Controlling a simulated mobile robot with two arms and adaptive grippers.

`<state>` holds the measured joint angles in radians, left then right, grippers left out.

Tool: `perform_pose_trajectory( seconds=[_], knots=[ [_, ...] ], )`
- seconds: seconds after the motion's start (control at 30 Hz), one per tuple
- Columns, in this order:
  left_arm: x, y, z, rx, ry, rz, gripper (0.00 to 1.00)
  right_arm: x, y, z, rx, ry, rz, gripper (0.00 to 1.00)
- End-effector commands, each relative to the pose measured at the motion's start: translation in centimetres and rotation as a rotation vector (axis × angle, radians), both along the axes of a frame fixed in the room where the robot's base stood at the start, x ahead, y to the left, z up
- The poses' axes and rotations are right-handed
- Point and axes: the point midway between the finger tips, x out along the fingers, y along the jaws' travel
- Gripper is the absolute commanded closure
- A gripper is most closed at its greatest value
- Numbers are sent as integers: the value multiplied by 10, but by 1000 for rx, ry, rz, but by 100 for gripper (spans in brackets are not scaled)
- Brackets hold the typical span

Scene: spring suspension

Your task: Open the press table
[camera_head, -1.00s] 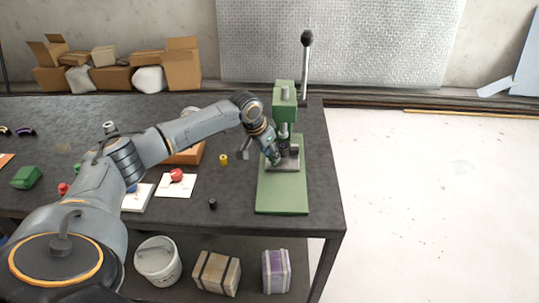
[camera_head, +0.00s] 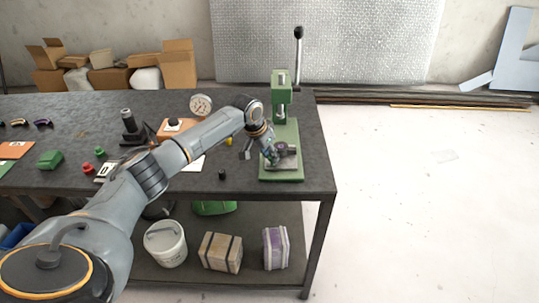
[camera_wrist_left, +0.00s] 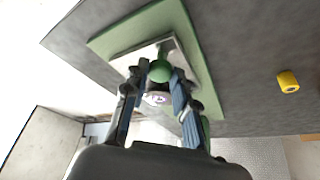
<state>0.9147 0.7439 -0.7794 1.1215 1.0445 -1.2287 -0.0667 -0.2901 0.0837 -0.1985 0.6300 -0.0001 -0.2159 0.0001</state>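The green press (camera_head: 283,98) stands near the right end of the dark workbench (camera_head: 245,182). Its light metal press table (camera_head: 293,162) lies on the green base, with a dark purple round part (camera_head: 283,147) on it. My left gripper (camera_head: 271,158) reaches down at the left side of the press table. In the left wrist view its fingers (camera_wrist_left: 160,75) sit closely on both sides of a round green knob (camera_wrist_left: 160,68) and appear to touch it. The metal plate (camera_wrist_left: 126,62) lies beneath. My right gripper is in neither view.
The press lever (camera_head: 298,60) stands upright behind. A yellow cylinder (camera_wrist_left: 288,81) and a small black cylinder (camera_head: 222,174) are left of the base. A gauge (camera_head: 201,104) is at the back. Floor right of the bench is clear.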

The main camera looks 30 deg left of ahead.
Motion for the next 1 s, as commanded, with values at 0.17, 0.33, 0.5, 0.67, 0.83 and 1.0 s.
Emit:
perform_pose_trajectory(
  seconds=[0.17, 0.33, 0.5, 0.67, 0.83, 1.0],
  knots=[
    [0, -1, -1, -1, -1, 0, 50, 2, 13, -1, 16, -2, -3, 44],
    [0, -1, -1, -1, 0, 1, 50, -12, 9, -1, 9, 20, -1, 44],
    [-2, 0, 3, 0, 0, 1, 50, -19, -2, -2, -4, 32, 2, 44],
    [-10, 3, 24, 1, -2, -1, 50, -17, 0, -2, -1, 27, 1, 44],
    [-24, 6, 59, 1, -3, -1, 50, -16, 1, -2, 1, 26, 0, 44],
    [-36, 8, 89, 1, -3, -1, 50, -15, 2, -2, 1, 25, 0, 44]
  ],
)
